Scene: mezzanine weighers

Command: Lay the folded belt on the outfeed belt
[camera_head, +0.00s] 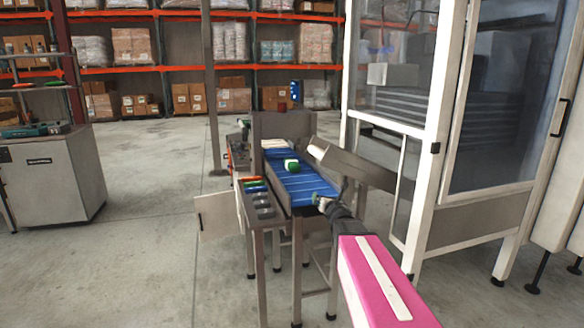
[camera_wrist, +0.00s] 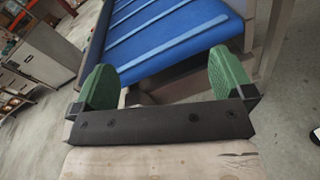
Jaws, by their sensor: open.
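The blue outfeed belt (camera_head: 312,187) slopes across the middle of the head view, with paler cross ribs. It also fills the top of the wrist view (camera_wrist: 170,38). My gripper (camera_head: 321,201) is at the near end of this belt. In the wrist view its green fingers (camera_wrist: 165,82) stand wide apart with nothing between them. A small green and white object (camera_head: 291,164) lies on the belt, beyond my gripper. It is too small to tell whether it is the folded belt. I can make out no other folded belt.
A narrow side bench (camera_head: 263,224) with coloured items and dark trays runs along the belt's left. A grey chute (camera_head: 355,168) and a white-framed glazed enclosure (camera_head: 425,130) stand on the right. A grey cabinet (camera_head: 60,180) is at left. Floor between is clear.

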